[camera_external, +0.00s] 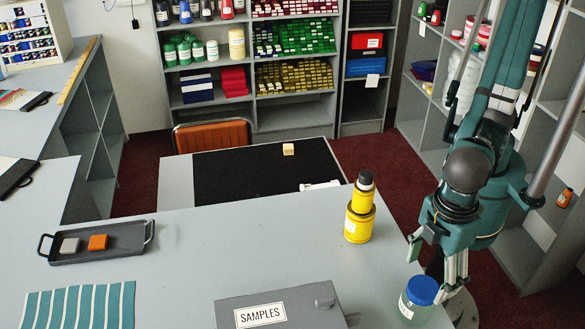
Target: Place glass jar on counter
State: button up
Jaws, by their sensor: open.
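The glass jar (408,309) has clear greenish sides, a pale label and a blue lid (423,290). It appears upright at the front right of the grey counter (200,250), near its right edge. My gripper (431,269) points down just above and behind the jar, with its fingers spread and nothing between them that I can see. One finger overlaps the right side of the lid in this view. I cannot tell whether it touches the lid. The jar's base is near the lower picture edge.
A yellow bottle (359,215) with a black cap stands left of my gripper. A grey SAMPLES box (283,308) is left of the jar. A dark tray (115,241) holds a grey and an orange block. The counter's middle is clear. Stocked shelves (250,95) line the back.

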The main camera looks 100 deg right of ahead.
dwell(0.4)
jog(key=w+d+r+t, duration=0.1)
jog(key=d+r, duration=0.3)
jog(key=d, duration=0.4)
jog(key=w+d+r+m+t+y, duration=0.1)
jog(key=d+r, duration=0.2)
jog(key=d, duration=0.4)
jog(key=d+r+t, duration=0.1)
jog(key=d+r, duration=0.3)
jog(key=d, duration=0.4)
jog(key=s+d+r+t, duration=0.1)
jog(key=s+d, duration=0.2)
jog(key=d, duration=0.4)
jog(key=s+d+r+m+t, duration=0.1)
jog(key=s+d, duration=0.1)
jog(key=d, duration=0.5)
jog(key=s+d+r+t+h, duration=0.1)
jog(key=s+d+t, duration=0.1)
jog(key=d, duration=0.6)
jog(key=shift+s+m, duration=0.3)
jog(key=shift+s, duration=0.5)
